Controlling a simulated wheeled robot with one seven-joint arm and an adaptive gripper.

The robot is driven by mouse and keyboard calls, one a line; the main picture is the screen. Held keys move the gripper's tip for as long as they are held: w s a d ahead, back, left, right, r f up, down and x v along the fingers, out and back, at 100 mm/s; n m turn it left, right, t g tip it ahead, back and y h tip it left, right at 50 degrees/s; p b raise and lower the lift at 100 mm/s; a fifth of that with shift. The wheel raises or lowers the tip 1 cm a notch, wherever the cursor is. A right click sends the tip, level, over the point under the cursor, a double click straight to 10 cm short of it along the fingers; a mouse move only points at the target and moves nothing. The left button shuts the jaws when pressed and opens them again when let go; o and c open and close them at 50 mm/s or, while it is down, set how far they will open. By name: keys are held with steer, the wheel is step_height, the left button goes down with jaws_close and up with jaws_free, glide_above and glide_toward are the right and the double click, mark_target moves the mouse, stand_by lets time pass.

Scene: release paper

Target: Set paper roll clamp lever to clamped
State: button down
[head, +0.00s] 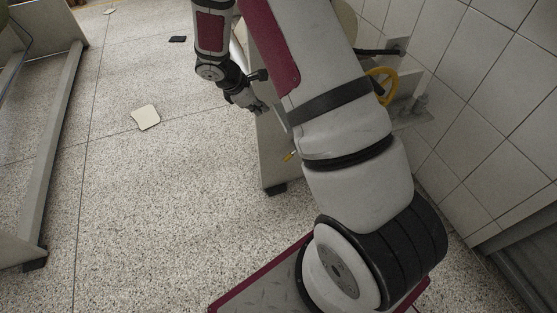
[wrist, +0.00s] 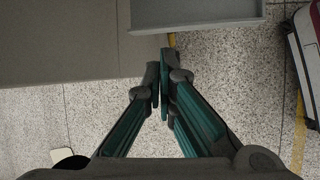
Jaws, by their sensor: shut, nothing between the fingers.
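My gripper (head: 262,108) is beside a beige machine panel (head: 274,150) in the head view, partly in front of it. In the wrist view my gripper's fingers (wrist: 164,72) are together and empty, with the tips close to the edge of a grey panel (wrist: 65,45). A small yellow-tipped part (head: 289,156) sticks out low on the beige panel, apart from my gripper. A black rod (head: 378,52) and a yellow handwheel (head: 383,86) show right of my arm. I cannot tell which part is the clamp lever. The paper roll is not clearly visible; my arm hides much of the machine.
A grey ledge (wrist: 195,14) lies just ahead of the fingertips. A tiled wall (head: 480,100) stands close on the right. Another machine frame (head: 62,120) stands at left. A pale sheet (head: 145,117) and a dark piece (head: 178,39) lie on the otherwise open speckled floor.

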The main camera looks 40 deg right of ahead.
step_height(320, 180, down, 21)
steer(key=n+b, duration=0.4)
steer(key=shift+w+d+r, duration=0.2)
steer(key=shift+d, duration=0.2)
steer(key=b, duration=0.5)
glide_toward(284, 160)
steer(key=x, duration=0.5)
steer(key=shift+w+d+f, duration=0.2)
steer(key=shift+d+f, duration=0.15)
steer(key=shift+f, duration=0.1)
steer(key=shift+a+f+g+b, duration=0.1)
steer(key=shift+f+g+b, duration=0.05)
steer(key=shift+g+b, duration=0.2)
steer(key=shift+s+f+h, duration=0.1)
steer(key=shift+f+h, duration=0.05)
steer(key=shift+h, duration=0.15)
